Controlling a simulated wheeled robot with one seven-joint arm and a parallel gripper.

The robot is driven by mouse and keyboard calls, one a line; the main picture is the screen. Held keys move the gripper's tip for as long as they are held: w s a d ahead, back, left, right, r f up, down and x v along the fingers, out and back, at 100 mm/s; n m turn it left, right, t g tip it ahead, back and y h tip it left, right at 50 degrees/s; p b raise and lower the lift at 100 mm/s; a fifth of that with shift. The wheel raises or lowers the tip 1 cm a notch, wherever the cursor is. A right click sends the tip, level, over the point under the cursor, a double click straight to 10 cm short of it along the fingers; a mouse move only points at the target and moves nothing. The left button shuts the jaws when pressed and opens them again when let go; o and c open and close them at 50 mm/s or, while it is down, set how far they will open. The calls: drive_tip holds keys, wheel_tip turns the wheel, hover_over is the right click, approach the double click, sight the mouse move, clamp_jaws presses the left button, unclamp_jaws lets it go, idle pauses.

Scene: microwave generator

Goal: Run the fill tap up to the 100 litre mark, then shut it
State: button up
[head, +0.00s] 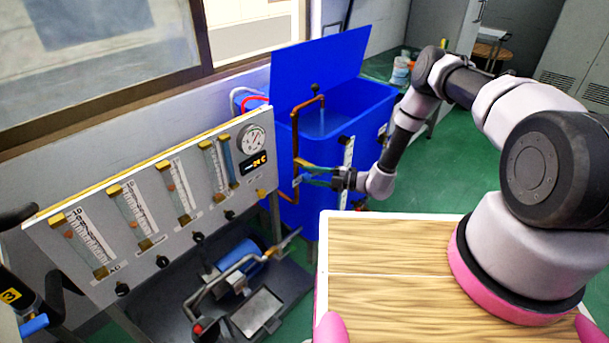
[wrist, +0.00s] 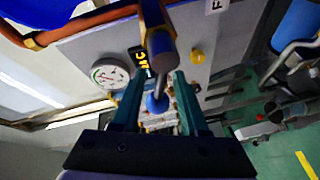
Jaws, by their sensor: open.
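The blue tank (head: 376,112) stands at the back with its lid raised. A copper pipe (head: 296,140) climbs its left side and bends over the rim. A pale streak below the spout (head: 322,118) looks like falling water. A white scale strip (head: 347,158) runs down the tank's front; its marks are too small to read. My gripper (head: 314,174) is open at the brass-coloured tap fitting (head: 304,164) on the pipe. In the wrist view the fingers of my gripper (wrist: 156,82) stand either side of a thin stem with a blue end (wrist: 157,104); contact is unclear.
A sloped panel with flow tubes and a pressure gauge (head: 252,139) stands left of the tank. A blue pump (head: 238,257) with pipes sits below it. A wooden top (head: 390,250) lies in front, under my arm. Green floor is open at the back right.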

drive_tip(key=v, duration=0.8)
drive_tip(key=shift+d, duration=0.1)
drive_tip(key=shift+s, duration=0.1)
